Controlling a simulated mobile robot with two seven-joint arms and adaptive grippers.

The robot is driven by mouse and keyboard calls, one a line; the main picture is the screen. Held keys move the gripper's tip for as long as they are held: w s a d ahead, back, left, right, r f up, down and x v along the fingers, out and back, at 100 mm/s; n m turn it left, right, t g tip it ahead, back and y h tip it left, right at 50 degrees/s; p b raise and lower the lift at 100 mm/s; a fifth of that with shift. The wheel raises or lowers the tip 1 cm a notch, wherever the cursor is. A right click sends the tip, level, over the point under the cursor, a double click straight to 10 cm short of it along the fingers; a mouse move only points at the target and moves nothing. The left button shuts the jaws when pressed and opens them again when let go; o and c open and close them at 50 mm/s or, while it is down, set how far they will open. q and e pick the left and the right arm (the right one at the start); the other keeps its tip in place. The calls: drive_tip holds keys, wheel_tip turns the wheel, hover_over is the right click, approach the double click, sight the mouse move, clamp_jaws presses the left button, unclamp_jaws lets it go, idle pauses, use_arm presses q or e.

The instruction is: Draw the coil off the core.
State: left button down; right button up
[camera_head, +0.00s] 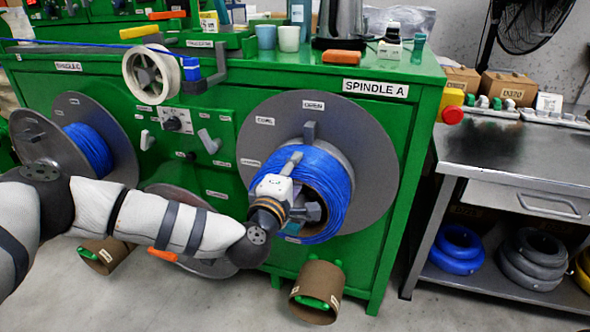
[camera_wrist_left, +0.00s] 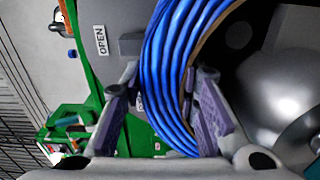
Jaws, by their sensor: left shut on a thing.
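The blue cable coil (camera_head: 338,188) is on spindle A, in front of a large grey disc (camera_head: 372,150). My left gripper (camera_head: 305,186) is at the front of the coil, shut on its wall. In the left wrist view the blue strands (camera_wrist_left: 172,75) run between the two purple-padded fingers (camera_wrist_left: 160,112), one finger on each side. A thin tan edge lines the coil's inner side there. The core inside the coil is mostly hidden by my gripper and the coil. My right gripper is in neither view.
A grey steel table (camera_head: 500,160) stands at the right, with coils on its lower shelf. A cardboard tube (camera_head: 316,290) is below the spindle. Another blue-wound reel (camera_head: 90,148) is at the left. A white spool (camera_head: 152,75) hangs above my arm.

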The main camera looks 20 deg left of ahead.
use_arm(q)
drive_tip(key=shift+s+r+p, duration=0.2)
drive_tip(key=shift+s+p, duration=0.35)
drive_tip(key=shift+s, duration=0.45)
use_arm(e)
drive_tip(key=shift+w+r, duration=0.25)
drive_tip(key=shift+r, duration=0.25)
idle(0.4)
use_arm(q)
drive_tip(key=shift+s+a+p, duration=0.15)
drive_tip(key=shift+s+p, duration=1.05)
drive_tip(key=shift+s, duration=1.6)
drive_tip(key=s+p, duration=0.3)
drive_tip(key=s, duration=0.8)
drive_tip(key=shift+s+a, duration=0.2)
drive_tip(key=shift+s, duration=0.2)
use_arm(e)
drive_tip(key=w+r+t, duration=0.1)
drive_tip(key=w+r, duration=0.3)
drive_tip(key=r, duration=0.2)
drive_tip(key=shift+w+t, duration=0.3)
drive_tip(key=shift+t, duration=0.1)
